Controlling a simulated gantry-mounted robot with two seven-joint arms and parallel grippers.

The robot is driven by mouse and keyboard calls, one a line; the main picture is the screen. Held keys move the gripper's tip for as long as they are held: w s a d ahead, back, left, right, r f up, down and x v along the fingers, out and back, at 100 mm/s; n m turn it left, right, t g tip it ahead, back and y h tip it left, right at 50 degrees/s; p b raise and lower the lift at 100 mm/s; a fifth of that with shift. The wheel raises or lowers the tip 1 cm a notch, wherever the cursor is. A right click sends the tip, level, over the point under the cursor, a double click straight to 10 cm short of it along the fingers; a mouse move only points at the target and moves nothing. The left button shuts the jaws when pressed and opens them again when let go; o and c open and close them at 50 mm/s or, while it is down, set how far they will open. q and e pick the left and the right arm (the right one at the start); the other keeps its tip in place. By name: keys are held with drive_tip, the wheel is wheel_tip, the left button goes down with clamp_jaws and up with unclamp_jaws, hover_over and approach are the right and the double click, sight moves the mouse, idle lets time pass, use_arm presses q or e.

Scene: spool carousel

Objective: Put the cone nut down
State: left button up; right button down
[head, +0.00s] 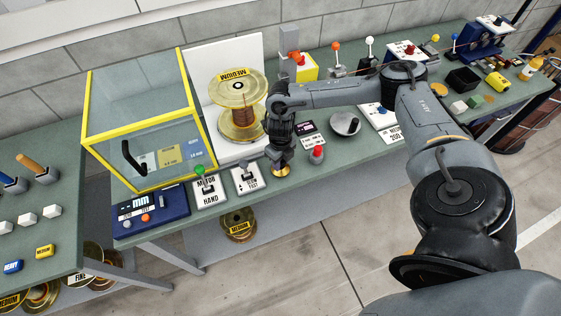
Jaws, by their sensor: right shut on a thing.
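My right gripper (281,163) points down near the bench's front edge, right of the switch panels. It is shut on a small brass-coloured piece, seemingly the cone nut (281,172), whose lower part shows below the fingers. Whether the nut touches the bench is hard to tell. My left gripper is not in view.
A large spool marked MEDIUM (240,95) stands behind and left of my gripper, against a white panel. A yellow-framed clear guard (140,100) stands farther left. A red-topped button (318,152) and a grey handwheel (345,123) are close on the right.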

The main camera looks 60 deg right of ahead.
drive_tip(key=shift+f, duration=0.45)
drive_tip(key=shift+f, duration=0.2)
drive_tip(key=c, duration=0.8)
unclamp_jaws()
drive_tip(key=shift+r, duration=0.15)
